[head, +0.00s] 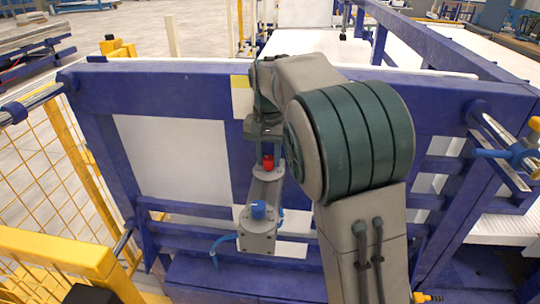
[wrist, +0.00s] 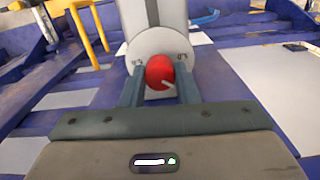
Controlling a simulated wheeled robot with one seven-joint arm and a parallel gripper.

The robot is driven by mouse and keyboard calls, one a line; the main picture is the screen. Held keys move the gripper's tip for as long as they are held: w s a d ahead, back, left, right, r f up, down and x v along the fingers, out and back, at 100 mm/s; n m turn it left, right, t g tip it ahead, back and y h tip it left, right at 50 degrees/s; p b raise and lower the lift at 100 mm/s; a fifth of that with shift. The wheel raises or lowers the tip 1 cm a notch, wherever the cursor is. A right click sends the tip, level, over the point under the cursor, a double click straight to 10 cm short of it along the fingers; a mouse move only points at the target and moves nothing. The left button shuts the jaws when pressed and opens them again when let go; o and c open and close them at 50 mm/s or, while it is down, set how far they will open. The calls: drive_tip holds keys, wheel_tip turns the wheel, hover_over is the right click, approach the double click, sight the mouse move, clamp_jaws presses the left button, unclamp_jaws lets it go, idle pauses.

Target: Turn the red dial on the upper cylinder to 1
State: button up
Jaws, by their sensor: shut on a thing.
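The red dial (head: 268,162) sits on the round end plate of the upper cylinder (head: 265,190) in the head view. In the wrist view the red dial (wrist: 159,71) lies between the two fingers of my gripper (wrist: 160,84), in front of the pale round plate (wrist: 143,43). The fingers are closed around the dial's sides. A small white mark shows on the dial's lower right. The scale figures on the plate are too small to read. In the head view my gripper (head: 266,146) is above the dial, and my arm hides part of the surroundings.
A blue dial (head: 258,209) sits at the lower end of the cylinder, with a blue hose (head: 222,241) beside it. A blue frame (head: 170,95) surrounds the cylinder. Yellow mesh fencing (head: 45,170) stands at the left. A blue-handled valve (head: 510,153) is at the right.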

sight(269, 158)
drive_tip(key=n, duration=0.4)
drive_tip(key=shift+n+p, duration=0.35)
drive_tip(key=shift+n, duration=0.05)
drive_tip(key=shift+n+p, duration=0.3)
drive_tip(key=shift+n, duration=2)
drive_tip(key=o, duration=1)
wheel_tip(269, 158, up, 14)
drive_tip(key=shift+f, duration=0.1)
